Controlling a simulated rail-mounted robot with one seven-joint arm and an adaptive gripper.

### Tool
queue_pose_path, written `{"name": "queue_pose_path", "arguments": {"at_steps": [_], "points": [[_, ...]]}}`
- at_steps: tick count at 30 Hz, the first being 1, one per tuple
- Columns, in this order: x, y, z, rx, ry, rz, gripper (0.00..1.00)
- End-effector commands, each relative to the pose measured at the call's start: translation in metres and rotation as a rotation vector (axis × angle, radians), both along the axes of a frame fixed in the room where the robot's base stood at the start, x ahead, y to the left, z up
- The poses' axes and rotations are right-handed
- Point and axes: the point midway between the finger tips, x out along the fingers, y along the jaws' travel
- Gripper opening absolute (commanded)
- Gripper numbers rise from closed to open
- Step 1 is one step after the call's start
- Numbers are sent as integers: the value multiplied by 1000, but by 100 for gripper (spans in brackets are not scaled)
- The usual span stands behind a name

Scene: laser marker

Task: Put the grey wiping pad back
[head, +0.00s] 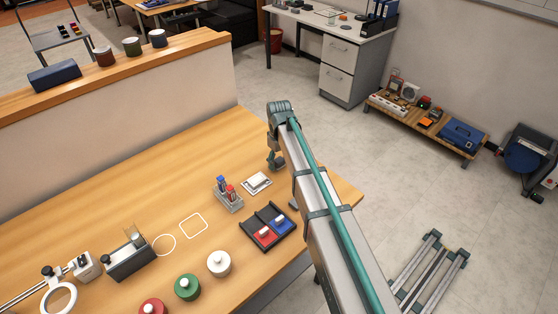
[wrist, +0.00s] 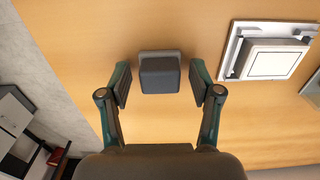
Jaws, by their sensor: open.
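The grey wiping pad (wrist: 159,75) lies on the wooden table in the wrist view, a dark grey block with a lighter grey part along its far side. My gripper (wrist: 166,85) is open, with one finger on each side of the block and a visible gap on both sides. In the head view my gripper (head: 275,161) is low by the table's far right edge, and I cannot make out the pad there. A black tray (head: 277,210) on the table holds a red piece (head: 265,238) and a blue piece (head: 278,226); its back part looks empty.
A white square plate (head: 257,183) lies close to my gripper and also shows in the wrist view (wrist: 267,50). A grey rack (head: 229,200) with blue and red bottles stands beside it. White, green and red round-knobbed pieces line the front. Outlined table spots left of the rack are clear.

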Motion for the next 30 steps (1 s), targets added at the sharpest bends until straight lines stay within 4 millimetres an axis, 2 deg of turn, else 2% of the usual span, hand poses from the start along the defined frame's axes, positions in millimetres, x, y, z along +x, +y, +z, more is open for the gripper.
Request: {"name": "queue_pose_path", "arguments": {"at_steps": [6,11,24,30], "points": [[0,0,5,0,-1,0,64],[1,0,20,1,-2,0,64],[1,0,93,1,-3,0,64],[1,0,115,0,-1,0,64]]}}
